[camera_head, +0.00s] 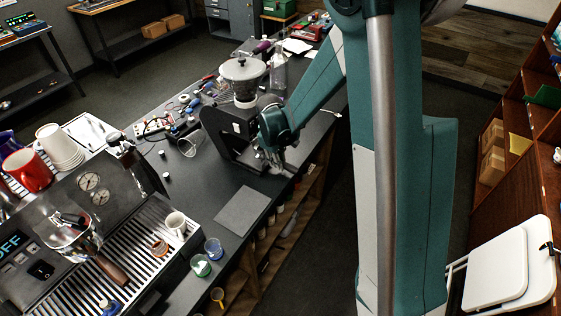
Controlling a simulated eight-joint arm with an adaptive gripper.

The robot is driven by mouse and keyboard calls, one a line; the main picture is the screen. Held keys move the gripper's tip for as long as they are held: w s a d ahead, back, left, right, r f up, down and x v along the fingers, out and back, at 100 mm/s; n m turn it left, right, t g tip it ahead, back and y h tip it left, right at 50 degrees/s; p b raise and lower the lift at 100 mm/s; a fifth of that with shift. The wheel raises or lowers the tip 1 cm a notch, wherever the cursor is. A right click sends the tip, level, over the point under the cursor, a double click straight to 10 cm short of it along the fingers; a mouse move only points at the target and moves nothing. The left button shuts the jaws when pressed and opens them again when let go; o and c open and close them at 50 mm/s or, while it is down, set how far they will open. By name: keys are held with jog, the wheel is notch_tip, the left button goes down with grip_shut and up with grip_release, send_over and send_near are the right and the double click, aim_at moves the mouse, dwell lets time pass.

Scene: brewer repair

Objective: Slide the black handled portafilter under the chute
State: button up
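The grinder (234,126), with a clear hopper (242,72) and a black body, stands on the dark counter. My gripper (278,161) is low at the grinder's right front side, close to its base. Its fingers are small and dark here, and I cannot tell whether they are open or shut on something. I cannot make out the black handled portafilter for certain; it may be among the dark and metal shapes at the gripper. The grinder's chute is not clearly visible, with my arm's wrist beside that area.
An espresso machine (83,195) with a brown wooden handle (111,270) and a slatted drip tray (138,249) stands at lower left. A grey mat (243,210) lies on the counter. Tools clutter the counter behind.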

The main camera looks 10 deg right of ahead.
jog(key=shift+f, duration=0.1)
dwell(0.4)
jog(key=o, duration=1.1)
jog(key=shift+a, duration=0.1)
notch_tip(320, 180, up, 12)
jog(key=s+a, duration=0.1)
jog(key=shift+s+a, duration=0.25)
jog(key=shift+s, duration=0.1)
jog(key=shift+f, duration=0.15)
